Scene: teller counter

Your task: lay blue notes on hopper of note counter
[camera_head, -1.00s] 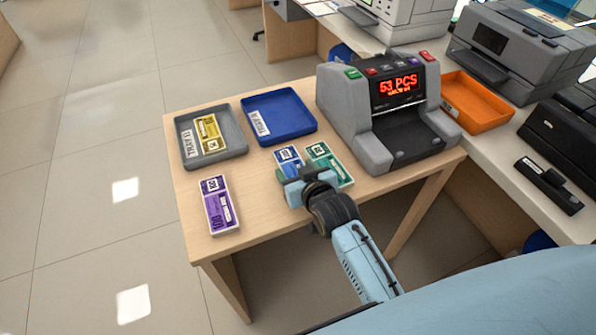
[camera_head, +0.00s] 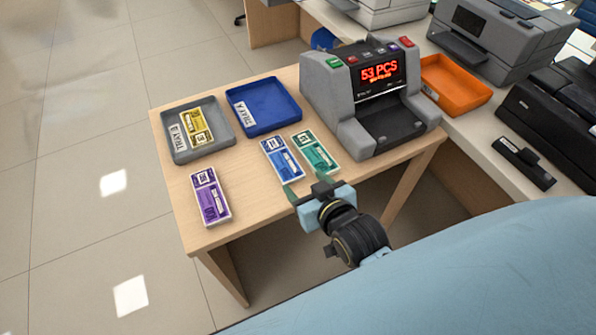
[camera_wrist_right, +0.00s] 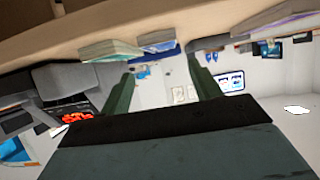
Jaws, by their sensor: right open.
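The blue notes (camera_head: 283,158) lie flat on the wooden table, left of the green notes (camera_head: 316,153). The note counter (camera_head: 345,105) stands at the table's right, its red display reading 53 PCS; no notes show on it. My right gripper (camera_head: 306,184) is open and empty at the table's front edge, just nearer to me than the blue notes and apart from them. In the right wrist view, its two fingers (camera_wrist_right: 163,84) are spread with nothing between them; the scene appears upside down there. My left gripper is not in view.
A grey tray (camera_head: 225,143) holding yellow notes (camera_head: 196,125) and an empty blue tray (camera_head: 290,112) stand at the back left. Purple notes (camera_head: 210,196) lie at the front left. An orange tray (camera_head: 455,83) is right of the counter. Bare table lies between purple and blue notes.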

